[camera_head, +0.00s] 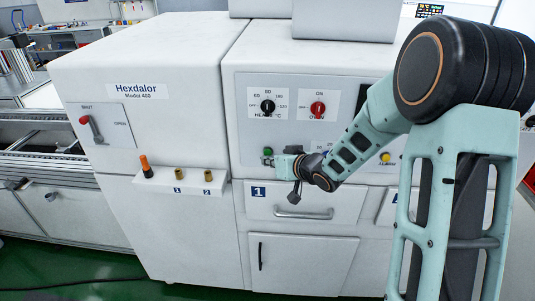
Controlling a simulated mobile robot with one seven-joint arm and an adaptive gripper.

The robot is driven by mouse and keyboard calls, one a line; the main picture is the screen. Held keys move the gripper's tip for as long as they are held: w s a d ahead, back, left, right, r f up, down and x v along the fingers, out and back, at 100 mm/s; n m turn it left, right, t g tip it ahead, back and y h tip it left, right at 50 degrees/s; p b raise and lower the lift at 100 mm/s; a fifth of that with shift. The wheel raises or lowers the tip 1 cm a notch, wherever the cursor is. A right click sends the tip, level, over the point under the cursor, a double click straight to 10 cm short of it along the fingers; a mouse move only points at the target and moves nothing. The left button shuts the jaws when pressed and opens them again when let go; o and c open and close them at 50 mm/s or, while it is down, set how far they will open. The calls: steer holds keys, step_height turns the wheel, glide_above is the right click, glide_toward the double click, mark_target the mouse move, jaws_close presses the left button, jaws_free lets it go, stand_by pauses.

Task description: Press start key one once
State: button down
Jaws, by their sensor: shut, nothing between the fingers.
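A green key (268,151) sits on the white machine's front panel, above a drawer marked with a blue "1" label (258,191). I take it for start key one; its own lettering cannot be read here. My gripper (271,161) is shut and empty, with its tip close to the panel just below the green key. I cannot tell whether the tip touches the key or the panel. My wrist and arm hide part of the panel to the right of the key.
A black heat dial (268,106) and a red oven switch (318,108) sit above the key. A yellow alarm button (385,157) is to the right. A drawer handle (304,214) protrudes below. A small shelf (180,182) at left carries an orange-topped item (146,166) and brass pieces.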

steer(key=shift+w, duration=0.15)
steer(key=shift+w, duration=0.3)
steer(key=shift+w+p, duration=0.4)
steer(key=shift+w, duration=0.1)
stand_by(0.6)
steer(key=shift+s, duration=0.9)
steer(key=shift+s+a+b, duration=0.1)
steer(key=shift+s+b, duration=0.65)
steer(key=shift+s, duration=1.8)
steer(key=shift+w, duration=0.1)
